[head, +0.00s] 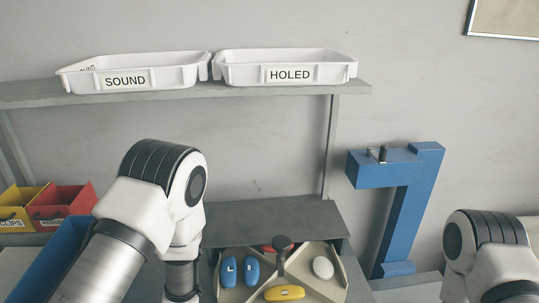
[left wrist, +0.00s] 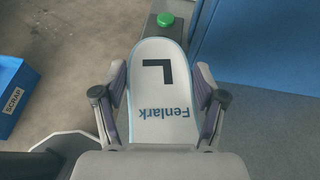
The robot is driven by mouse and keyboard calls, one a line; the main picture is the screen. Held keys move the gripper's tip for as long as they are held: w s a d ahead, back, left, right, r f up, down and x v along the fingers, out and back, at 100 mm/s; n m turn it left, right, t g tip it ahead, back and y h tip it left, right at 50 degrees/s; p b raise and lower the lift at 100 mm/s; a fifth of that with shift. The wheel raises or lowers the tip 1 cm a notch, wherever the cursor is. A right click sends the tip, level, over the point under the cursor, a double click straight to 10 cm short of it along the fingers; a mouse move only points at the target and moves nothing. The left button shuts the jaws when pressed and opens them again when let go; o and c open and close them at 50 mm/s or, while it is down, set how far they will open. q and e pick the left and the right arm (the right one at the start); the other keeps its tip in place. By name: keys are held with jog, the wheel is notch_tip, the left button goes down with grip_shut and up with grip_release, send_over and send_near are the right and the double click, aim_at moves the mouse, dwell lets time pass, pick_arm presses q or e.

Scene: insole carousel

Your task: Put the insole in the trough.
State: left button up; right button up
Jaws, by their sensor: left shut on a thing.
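In the left wrist view, my left gripper (left wrist: 160,90) is shut on a pale insole (left wrist: 160,65) with a light blue edge. The insole has a large black L and the word Fenlark on its face, and its rounded end points away from my wrist. One finger is on each side of it. In the head view my left arm reaches down past the bottom edge, so the gripper and insole are hidden there. I cannot tell for sure which thing is the trough; a long blue piece (head: 52,262) lies left of my arm. My right gripper is out of view.
A divided tray (head: 335,287) holds blue, yellow, white and red pieces. White SOUND (head: 190,70) and HOLED (head: 340,70) bins stand on a shelf. A blue stand (head: 408,205) is at right. A SCRAP box (left wrist: 12,85) and green button (left wrist: 165,19) show in the wrist view.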

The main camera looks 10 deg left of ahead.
pick_arm(q)
jog(key=s+d+n+g+h, duration=0.35)
jog(key=s+n+g, duration=0.2)
jog(key=s, duration=0.25)
jog(key=s+d+r+n+g+h, duration=0.2)
jog(key=d+n+h, duration=1.2)
jog(key=d+h, duration=0.15)
jog(key=w+d+r+n+t+h, duration=0.1)
jog(key=w+d+n+t+h, duration=0.3)
jog(key=w, duration=0.3)
jog(key=w+d+n+t+h, duration=0.3)
jog(key=w+n+t, duration=0.3)
jog(key=n, duration=0.1)
jog(key=w+a+n+t+y, duration=0.2)
jog(key=w+a+n+t, duration=0.4)
jog(key=w+n+t, duration=0.2)
jog(key=w+t, duration=0.2)
jog(key=w, duration=0.2)
jog(key=shift+a+f+y, duration=0.3)
jog(key=shift+n, duration=0.25)
